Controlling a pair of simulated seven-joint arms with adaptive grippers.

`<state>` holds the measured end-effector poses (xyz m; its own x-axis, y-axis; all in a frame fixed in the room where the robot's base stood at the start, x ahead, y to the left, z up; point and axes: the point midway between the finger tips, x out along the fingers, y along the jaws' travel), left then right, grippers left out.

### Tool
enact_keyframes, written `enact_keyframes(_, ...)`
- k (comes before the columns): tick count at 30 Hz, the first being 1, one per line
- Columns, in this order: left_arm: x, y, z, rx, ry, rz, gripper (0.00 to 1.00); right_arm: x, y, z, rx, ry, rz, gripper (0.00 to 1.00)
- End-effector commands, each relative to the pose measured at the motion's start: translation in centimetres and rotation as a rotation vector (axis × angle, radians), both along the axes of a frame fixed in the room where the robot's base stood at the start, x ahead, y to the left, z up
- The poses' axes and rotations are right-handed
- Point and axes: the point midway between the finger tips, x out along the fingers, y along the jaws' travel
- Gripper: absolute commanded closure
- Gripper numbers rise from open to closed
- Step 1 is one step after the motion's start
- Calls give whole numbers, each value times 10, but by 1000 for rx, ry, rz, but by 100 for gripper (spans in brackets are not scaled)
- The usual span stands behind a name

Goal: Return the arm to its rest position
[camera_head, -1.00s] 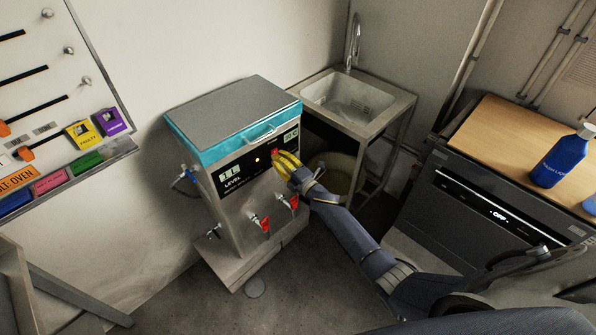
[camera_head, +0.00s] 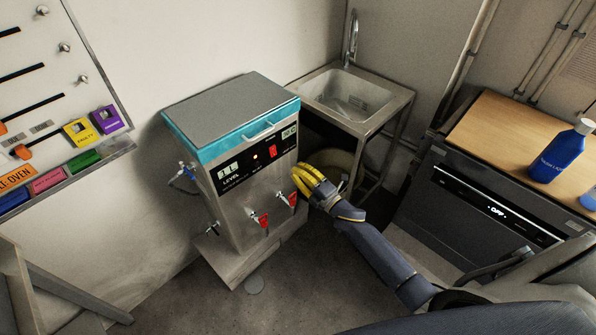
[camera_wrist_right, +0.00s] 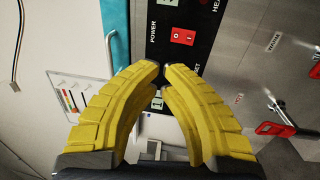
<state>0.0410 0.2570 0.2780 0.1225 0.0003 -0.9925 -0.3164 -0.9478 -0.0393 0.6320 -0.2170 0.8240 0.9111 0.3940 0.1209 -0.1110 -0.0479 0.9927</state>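My right arm (camera_head: 378,250) reaches in from the lower right in the head view. Its yellow-fingered right gripper (camera_head: 300,178) is beside the right edge of the steel water boiler (camera_head: 240,190), apart from the red power switch (camera_head: 272,151). In the right wrist view, the gripper (camera_wrist_right: 157,78) has its curved fingers drawn together at the tips, with nothing held between them. The red power switch (camera_wrist_right: 183,37) shows just past the fingertips. My left gripper is not in view.
The boiler has red-handled taps (camera_head: 263,222) on its front. A steel sink (camera_head: 350,100) stands behind. At right are a dark oven (camera_head: 480,205) and a wooden top (camera_head: 500,135) with a blue bottle (camera_head: 560,155). A panel with coloured labels (camera_head: 60,100) is on the left wall.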

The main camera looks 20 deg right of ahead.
Motion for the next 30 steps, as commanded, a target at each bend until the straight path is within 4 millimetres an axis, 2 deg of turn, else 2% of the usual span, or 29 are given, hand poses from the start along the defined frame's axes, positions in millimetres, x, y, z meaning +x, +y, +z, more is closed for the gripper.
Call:
enact_keyframes(11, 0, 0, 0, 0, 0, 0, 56, 0, 0, 0, 10, 5, 1, 100)
enact_keyframes(15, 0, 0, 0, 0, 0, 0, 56, 3, -7, -8, 85, 65, -19, 100)
enact_keyframes(17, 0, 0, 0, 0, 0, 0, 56, 5, -19, -32, 149, 143, -54, 100)
enact_keyframes(20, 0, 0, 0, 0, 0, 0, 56, 4, -39, -82, 261, 287, -128, 100)
enact_keyframes(23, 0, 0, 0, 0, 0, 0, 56, -10, -56, -141, 368, 435, -212, 100)
enact_keyframes(24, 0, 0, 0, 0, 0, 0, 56, -19, -62, -165, 405, 491, -245, 100)
enact_keyframes(26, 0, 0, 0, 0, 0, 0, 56, -34, -69, -199, 460, 571, -297, 100)
enact_keyframes(30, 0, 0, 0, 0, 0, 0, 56, -81, -82, -276, 569, 746, -419, 100)
